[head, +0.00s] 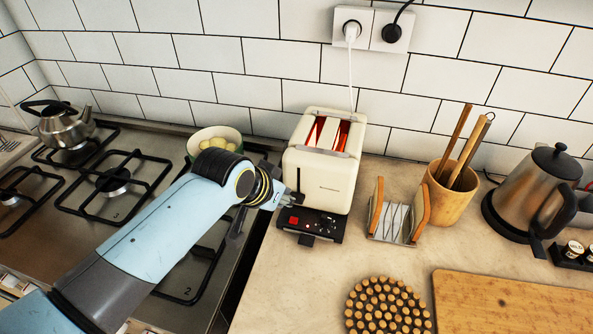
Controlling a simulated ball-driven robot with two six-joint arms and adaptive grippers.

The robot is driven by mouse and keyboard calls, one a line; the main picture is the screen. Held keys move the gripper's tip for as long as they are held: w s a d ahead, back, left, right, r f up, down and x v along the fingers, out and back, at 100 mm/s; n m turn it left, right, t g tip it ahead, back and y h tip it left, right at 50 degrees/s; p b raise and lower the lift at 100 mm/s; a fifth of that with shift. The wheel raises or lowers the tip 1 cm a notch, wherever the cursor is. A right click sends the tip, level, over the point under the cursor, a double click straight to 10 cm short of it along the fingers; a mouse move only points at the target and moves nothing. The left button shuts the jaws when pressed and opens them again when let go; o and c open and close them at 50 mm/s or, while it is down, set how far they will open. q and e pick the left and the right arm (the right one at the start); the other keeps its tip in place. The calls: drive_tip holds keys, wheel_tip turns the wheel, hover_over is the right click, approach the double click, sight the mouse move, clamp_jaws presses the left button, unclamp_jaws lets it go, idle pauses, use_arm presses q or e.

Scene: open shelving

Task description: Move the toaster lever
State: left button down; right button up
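The cream toaster (325,170) stands on the counter against the tiled wall, with two slots on top that glow orange-red. Its black front base (312,222) carries a red square button and a knob. A dark vertical slot shows on its front face at the left. A small black tab (307,240) sticks out low at the front; I cannot tell whether this is the lever. My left gripper (289,199) is at the toaster's front left corner, close to or touching it. Its fingers are small and partly hidden, so their opening is unclear. My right gripper is not in view.
A toast rack (398,226) and a wooden utensil pot (453,190) stand right of the toaster. A bowl (213,134) is behind my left arm. A cork trivet (386,308), cutting board (515,303) and electric kettle (530,190) lie further right. The gas hob (125,215) is left.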

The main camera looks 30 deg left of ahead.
use_arm(q)
drive_tip(key=v, duration=1.2)
drive_tip(key=shift+s, duration=0.1)
